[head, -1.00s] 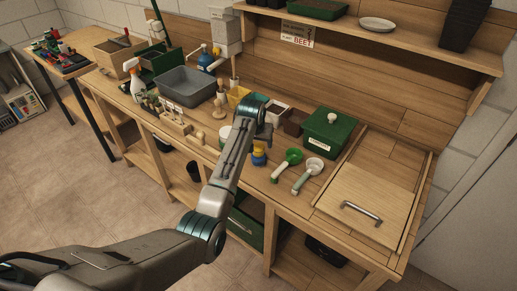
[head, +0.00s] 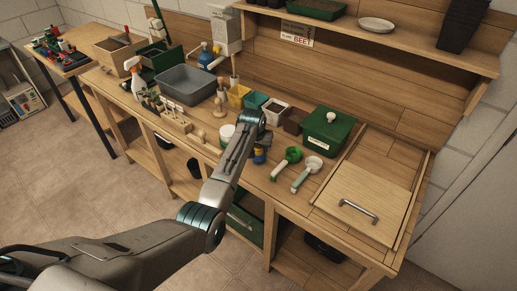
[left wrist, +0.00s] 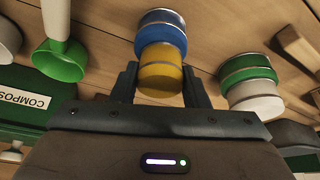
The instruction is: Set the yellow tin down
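The yellow tin (left wrist: 160,75) is between the two fingers of my left gripper (left wrist: 160,88) in the left wrist view. The fingers look shut on its sides. A blue tin (left wrist: 161,38) is directly beyond the yellow one, in line with it, and the two appear to touch as a stack. In the head view my left gripper (head: 262,142) is over the bench, mostly hidden behind my wrist. The blue tin (head: 259,160) shows just below it; little of the yellow tin can be seen there. My right gripper is not in view.
A white tin (left wrist: 257,103) and a green tin (left wrist: 246,70) stand stacked close beside. Green and white scoops (head: 287,162) lie right of the stack. A green lidded box (head: 328,134) stands behind them. Small pots (head: 275,108) stand behind the gripper.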

